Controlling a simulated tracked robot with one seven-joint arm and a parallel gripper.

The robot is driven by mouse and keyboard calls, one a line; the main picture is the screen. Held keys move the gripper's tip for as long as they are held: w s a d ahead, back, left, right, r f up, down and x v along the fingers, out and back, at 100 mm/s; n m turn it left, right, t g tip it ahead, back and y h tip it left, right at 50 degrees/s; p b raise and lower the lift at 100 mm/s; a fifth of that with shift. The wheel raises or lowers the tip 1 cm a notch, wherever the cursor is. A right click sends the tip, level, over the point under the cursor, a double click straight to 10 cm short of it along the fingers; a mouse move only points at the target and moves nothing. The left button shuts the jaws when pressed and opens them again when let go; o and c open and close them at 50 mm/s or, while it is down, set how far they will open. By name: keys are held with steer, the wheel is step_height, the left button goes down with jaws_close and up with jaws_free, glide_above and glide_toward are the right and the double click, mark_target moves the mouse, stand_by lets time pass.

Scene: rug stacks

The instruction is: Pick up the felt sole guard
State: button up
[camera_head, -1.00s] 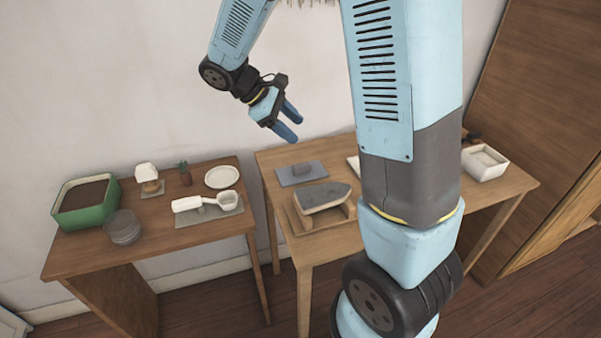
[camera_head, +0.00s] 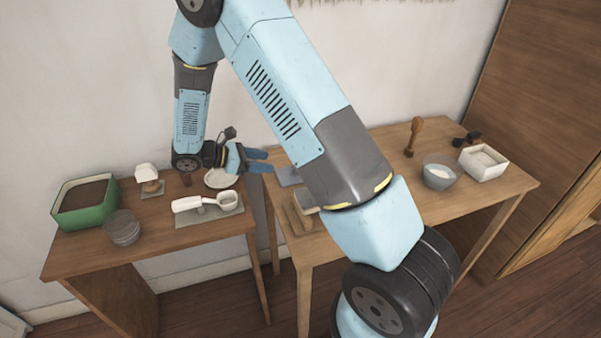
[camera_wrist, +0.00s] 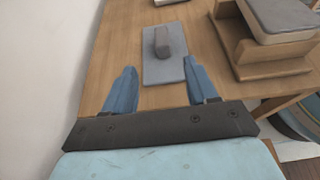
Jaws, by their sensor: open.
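The grey-topped, pale-sided slab (camera_wrist: 280,16) looks like the felt sole guard, though I cannot be certain. It rests on a wooden stand (camera_wrist: 268,66) at the upper right of the wrist view. My gripper (camera_head: 262,160) is open and empty, near the left table's back right. In the wrist view its fingers (camera_wrist: 159,68) point towards a grey mat (camera_wrist: 163,73) with a darker grey block (camera_wrist: 163,42) on it. The slab lies to the right of the fingers.
The left table holds a green planter (camera_head: 85,203), grey discs (camera_head: 123,228), a white plate (camera_head: 220,178) and a white-handled scoop (camera_head: 205,203). The right table holds a bowl (camera_head: 439,173), white box (camera_head: 482,163) and wooden tool (camera_head: 413,137). A wall stands behind.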

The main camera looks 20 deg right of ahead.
steer(key=x, duration=1.3)
steer(key=shift+s+d, duration=0.2)
steer(key=shift+d, duration=0.05)
steer(key=shift+c, duration=0.3)
steer(key=c, duration=1)
steer(key=shift+r, duration=0.15)
